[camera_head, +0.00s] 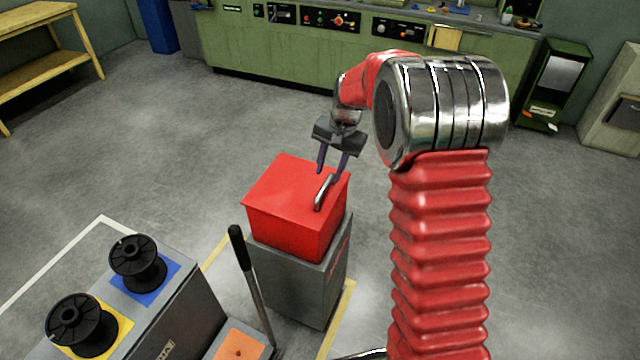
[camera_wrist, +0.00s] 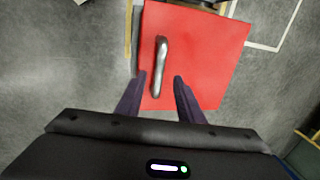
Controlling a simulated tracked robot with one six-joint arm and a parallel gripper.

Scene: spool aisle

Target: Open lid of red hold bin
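The red hold bin (camera_head: 292,232) stands on a grey pedestal with its flat red lid (camera_head: 285,184) closed. A silver bar handle (camera_head: 323,192) is on the lid near its right edge. In the wrist view the lid (camera_wrist: 212,45) fills the top middle, and the handle (camera_wrist: 160,66) lies left of centre. My gripper (camera_head: 335,172) is over the lid close to the handle. Its two dark fingers are apart and empty, and in the wrist view the gripper (camera_wrist: 160,80) has the handle's near end between the fingertips, closer to the left one. I cannot tell the height gap.
The grey pedestal (camera_head: 295,285) stands inside yellow floor lines. A black-knobbed lever (camera_head: 250,275) rises just left of it. Two black spools (camera_head: 137,262) sit on a grey stand at lower left. A green control bench (camera_head: 300,65) runs along the back. The floor behind the bin is clear.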

